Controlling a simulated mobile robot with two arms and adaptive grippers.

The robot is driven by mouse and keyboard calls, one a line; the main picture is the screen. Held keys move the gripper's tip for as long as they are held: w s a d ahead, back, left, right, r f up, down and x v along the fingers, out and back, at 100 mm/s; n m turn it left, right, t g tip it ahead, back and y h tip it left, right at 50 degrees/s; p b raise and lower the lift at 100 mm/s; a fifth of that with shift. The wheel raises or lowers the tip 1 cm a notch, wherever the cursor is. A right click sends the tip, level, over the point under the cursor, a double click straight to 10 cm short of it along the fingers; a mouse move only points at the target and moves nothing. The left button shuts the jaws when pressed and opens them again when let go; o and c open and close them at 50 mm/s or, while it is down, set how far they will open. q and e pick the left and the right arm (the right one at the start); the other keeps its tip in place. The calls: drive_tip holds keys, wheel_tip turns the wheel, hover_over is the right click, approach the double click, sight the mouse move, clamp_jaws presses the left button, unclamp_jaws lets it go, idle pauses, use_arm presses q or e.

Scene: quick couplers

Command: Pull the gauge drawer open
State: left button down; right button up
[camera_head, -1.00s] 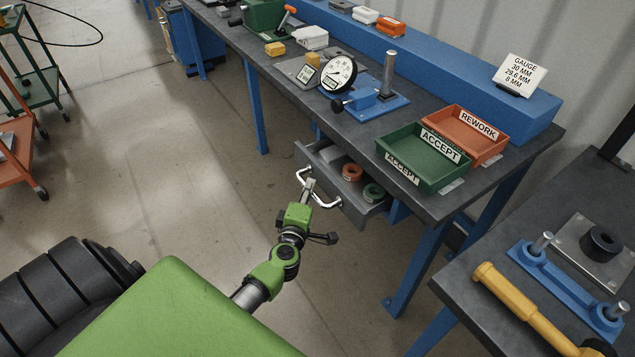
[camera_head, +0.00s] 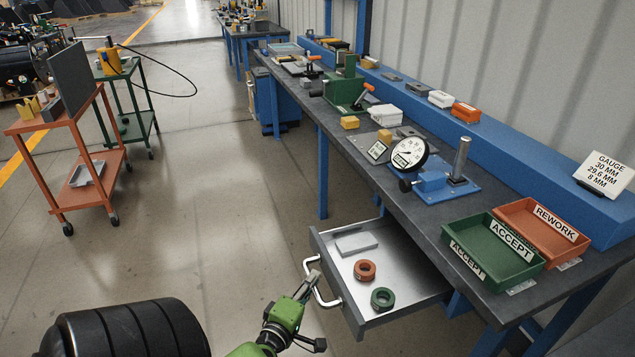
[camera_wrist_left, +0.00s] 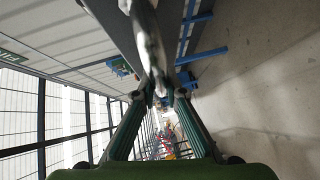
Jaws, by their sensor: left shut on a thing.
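The gauge drawer (camera_head: 398,293) under the bench stands well open in the head view. An orange ring (camera_head: 365,270), a green ring (camera_head: 382,299) and a flat grey block (camera_head: 356,244) lie in it. Its silver bar handle (camera_head: 321,299) is on the front face. My left gripper (camera_head: 312,281) is at the handle and shut on it. The left wrist view shows the handle bar (camera_wrist_left: 147,40) running between the two fingers (camera_wrist_left: 162,97). My right gripper is not in view.
The bench top (camera_head: 440,222) above the drawer holds a dial gauge (camera_head: 408,153) on a blue stand, a green ACCEPT tray (camera_head: 485,275) and an orange REWORK tray (camera_head: 515,213). An orange cart (camera_head: 52,127) stands at left. The floor between is clear.

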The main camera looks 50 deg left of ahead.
use_arm(q)
drive_tip(key=c, duration=2)
unclamp_jaws()
drive_tip(key=shift+c, duration=0.2)
drive_tip(key=v, duration=1.2)
drive_tip(key=shift+f, duration=0.15)
